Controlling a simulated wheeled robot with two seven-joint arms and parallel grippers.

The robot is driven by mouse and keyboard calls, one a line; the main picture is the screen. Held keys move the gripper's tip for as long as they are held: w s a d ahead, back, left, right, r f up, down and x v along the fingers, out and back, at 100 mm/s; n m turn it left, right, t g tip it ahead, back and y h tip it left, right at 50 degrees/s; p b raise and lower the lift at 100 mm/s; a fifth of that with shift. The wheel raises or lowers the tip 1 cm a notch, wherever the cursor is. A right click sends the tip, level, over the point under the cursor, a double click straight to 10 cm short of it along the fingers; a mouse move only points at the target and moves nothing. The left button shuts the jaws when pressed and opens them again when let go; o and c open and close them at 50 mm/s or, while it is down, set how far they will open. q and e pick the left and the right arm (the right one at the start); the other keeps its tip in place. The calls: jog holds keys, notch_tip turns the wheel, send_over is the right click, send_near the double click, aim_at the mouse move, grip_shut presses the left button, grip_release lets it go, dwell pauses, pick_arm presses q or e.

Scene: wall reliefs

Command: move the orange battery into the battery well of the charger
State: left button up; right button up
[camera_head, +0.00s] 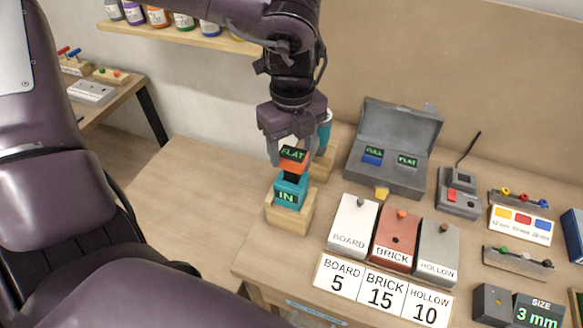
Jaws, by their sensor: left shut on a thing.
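The orange battery (292,165) is between the fingers of my left gripper (290,158), which is shut on it and points down. A green FLAT readout shows on its upper face. A dark part shows just beneath it, above a teal block (291,187) with a green IN readout. I cannot tell whether battery and block touch. The teal block stands on a pale wooden base (289,215). An open grey case (386,187) to the right has FULL and FLAT readouts and a blue piece. I cannot tell for certain which unit is the charger. My right gripper is not in view.
Behind the gripper stands another teal object (325,131), partly hidden, near a wooden block (323,166). White, red-brown and grey boxes (352,224) stand right of the teal block, behind number cards (382,290). The tabletop left (195,205) is clear.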

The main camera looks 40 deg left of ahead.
aim_at(293, 153)
pick_arm(q)
jog(key=shift+r, duration=0.1)
jog(key=shift+r+p, duration=1.1)
jog(key=shift+r, duration=0.8)
jog(key=shift+f, duration=0.1)
dwell(0.3)
